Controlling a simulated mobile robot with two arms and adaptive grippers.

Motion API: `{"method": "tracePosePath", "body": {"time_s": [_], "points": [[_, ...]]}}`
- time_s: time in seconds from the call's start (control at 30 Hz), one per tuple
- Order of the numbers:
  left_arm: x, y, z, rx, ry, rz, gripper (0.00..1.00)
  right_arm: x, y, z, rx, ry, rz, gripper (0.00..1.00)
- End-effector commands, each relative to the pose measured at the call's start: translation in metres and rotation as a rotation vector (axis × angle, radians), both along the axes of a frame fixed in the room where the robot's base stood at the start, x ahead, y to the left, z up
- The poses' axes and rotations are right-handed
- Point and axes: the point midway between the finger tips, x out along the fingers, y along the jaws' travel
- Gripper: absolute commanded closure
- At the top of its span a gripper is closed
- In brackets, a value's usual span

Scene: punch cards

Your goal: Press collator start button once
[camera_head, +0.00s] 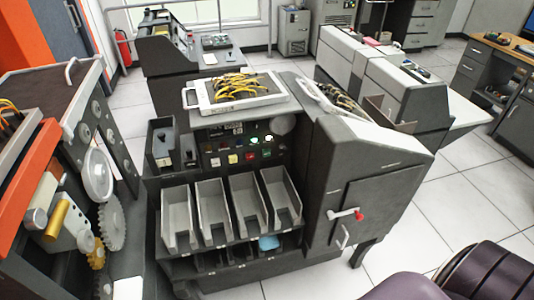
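The collator (385,190) appears to be the dark grey machine in the middle, with several grey card pockets (212,208) on its front. Above the pockets is a dark control panel (240,147) with small coloured buttons in a row. The labels are too small to read, so I cannot tell which is the start button. Neither gripper is in view.
A wired plugboard panel (237,90) lies on top of the collator. A machine with gears and orange panels (40,175) stands close on the left. A dark purple chair (485,275) is at the bottom right.

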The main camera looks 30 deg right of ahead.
Motion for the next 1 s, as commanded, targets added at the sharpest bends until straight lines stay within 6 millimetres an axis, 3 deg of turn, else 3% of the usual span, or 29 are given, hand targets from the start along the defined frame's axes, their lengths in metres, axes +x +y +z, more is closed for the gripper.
{"method": "tracePosePath", "body": {"time_s": [0.17, 1.0], "points": [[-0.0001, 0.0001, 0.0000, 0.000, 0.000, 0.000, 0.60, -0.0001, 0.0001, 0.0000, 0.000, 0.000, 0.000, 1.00], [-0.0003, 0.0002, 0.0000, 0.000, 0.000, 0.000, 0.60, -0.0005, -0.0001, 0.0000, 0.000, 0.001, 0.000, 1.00]]}}
